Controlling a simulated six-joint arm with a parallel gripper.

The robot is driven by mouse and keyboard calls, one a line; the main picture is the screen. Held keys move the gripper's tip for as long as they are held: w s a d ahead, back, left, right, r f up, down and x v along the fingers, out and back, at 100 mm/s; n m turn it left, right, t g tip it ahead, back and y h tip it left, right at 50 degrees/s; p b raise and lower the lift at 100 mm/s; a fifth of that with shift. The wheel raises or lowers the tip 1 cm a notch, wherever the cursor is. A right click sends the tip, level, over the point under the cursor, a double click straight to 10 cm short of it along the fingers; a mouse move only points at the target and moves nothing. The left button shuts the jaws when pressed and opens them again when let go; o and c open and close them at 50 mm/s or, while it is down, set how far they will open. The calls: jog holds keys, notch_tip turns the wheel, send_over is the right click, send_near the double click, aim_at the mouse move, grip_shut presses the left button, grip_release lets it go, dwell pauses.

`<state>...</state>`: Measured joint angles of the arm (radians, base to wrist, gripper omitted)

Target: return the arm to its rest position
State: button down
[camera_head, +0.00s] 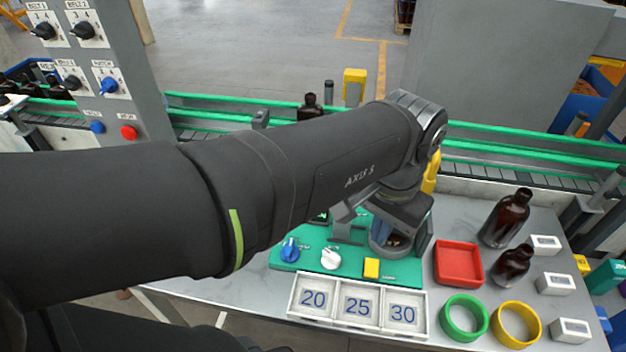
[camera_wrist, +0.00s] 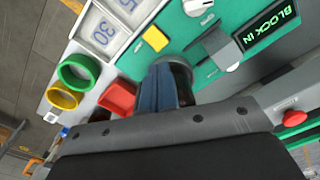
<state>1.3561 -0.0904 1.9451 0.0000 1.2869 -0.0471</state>
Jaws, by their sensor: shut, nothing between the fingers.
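My arm (camera_head: 300,180) reaches from the left across the head view, with its wrist bent down over the green panel (camera_head: 345,262) on the table. My gripper (camera_head: 379,232) is low over the right part of this panel, mostly hidden by my wrist. In the wrist view, the blue fingers of my gripper (camera_wrist: 166,88) are together with nothing held. A dark round part lies right by the fingertips; I cannot tell if they touch it.
Right of my gripper are a red tray (camera_head: 459,264), a green ring (camera_head: 464,318), a yellow ring (camera_head: 516,325) and two amber bottles, one large (camera_head: 505,217), one small (camera_head: 512,265). A numbered tray (camera_head: 357,307) lies in front. A conveyor (camera_head: 530,150) runs behind.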

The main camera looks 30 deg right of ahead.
aim_at(373, 262)
jog(key=shift+f, duration=3.55)
jog(key=shift+r, duration=0.1)
